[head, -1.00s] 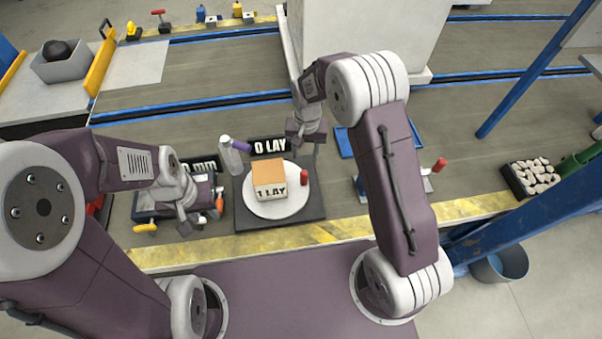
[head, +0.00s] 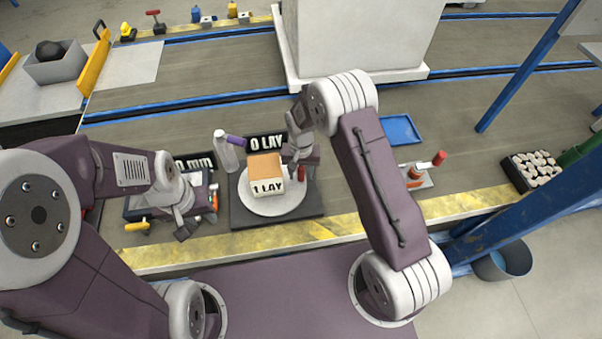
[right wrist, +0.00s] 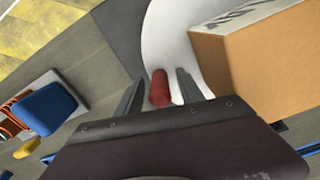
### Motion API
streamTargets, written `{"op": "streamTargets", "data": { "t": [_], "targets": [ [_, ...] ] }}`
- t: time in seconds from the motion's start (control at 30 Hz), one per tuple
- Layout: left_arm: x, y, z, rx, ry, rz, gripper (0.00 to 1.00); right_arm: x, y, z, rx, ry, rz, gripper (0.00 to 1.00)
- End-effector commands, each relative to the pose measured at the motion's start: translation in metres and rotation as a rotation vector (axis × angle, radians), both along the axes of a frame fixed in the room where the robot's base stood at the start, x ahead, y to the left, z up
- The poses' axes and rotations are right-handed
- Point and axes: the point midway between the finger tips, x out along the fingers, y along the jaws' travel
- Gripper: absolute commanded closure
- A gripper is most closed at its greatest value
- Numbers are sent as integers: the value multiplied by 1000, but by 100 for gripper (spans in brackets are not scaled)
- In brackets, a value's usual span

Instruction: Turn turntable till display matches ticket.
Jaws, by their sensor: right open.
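The white round turntable (head: 262,204) sits on a dark square base (head: 238,221). An orange-topped block (head: 265,166) stands on it, its white front face reading "1 LAY". A dark display (head: 266,143) behind it reads "0 LAY"; another dark display (head: 203,163) to the left ends in "mm". A red peg (right wrist: 159,88) stands at the turntable's right edge. My right gripper (right wrist: 158,88) is open, with a finger on each side of the peg; it hides part of the peg in the head view. My left gripper (head: 184,228) hovers over the tool tray; its jaws are unclear. No ticket is clearly identifiable.
A clear bottle (head: 226,152) with a purple part stands left of the display. A tray of tools (head: 140,206) lies left of the turntable. A blue tray (head: 400,129) and a red-handled device (head: 418,176) lie to the right. A box of pale pieces (head: 530,172) is farther right.

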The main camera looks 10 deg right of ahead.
Motion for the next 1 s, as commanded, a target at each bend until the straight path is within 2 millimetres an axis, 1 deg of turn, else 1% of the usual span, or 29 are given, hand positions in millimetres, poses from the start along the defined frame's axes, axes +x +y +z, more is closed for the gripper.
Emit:
{"op": "streamTargets", "data": {
  "t": [0.07, 0.1, 0.17, 0.2, 0.23, 0.27, 1.0],
  "targets": [
    [0, 0, 0, 0, 0, 0, 64, 0, 0, 0, 0, 0, 0, 55],
    [0, 0, 0, 0, 0, 0, 64, 0, 0, 0, 0, 0, 0, 58],
    [0, 0, 0, 0, 0, 0, 64, 0, 0, 0, 0, 0, 0, 75],
    [0, 0, 0, 0, 0, 0, 64, 0, 0, 0, 0, 0, 0, 86],
    [0, 0, 0, 0, 0, 0, 64, 0, 0, 1, 0, 0, 0, 94],
    [0, 0, 0, 0, 0, 0, 64, 0, 0, 1, 0, 0, 0, 100],
    [0, 0, 0, 0, 0, 0, 64, 0, 0, 1, 0, 0, 0, 100]
  ]
}}
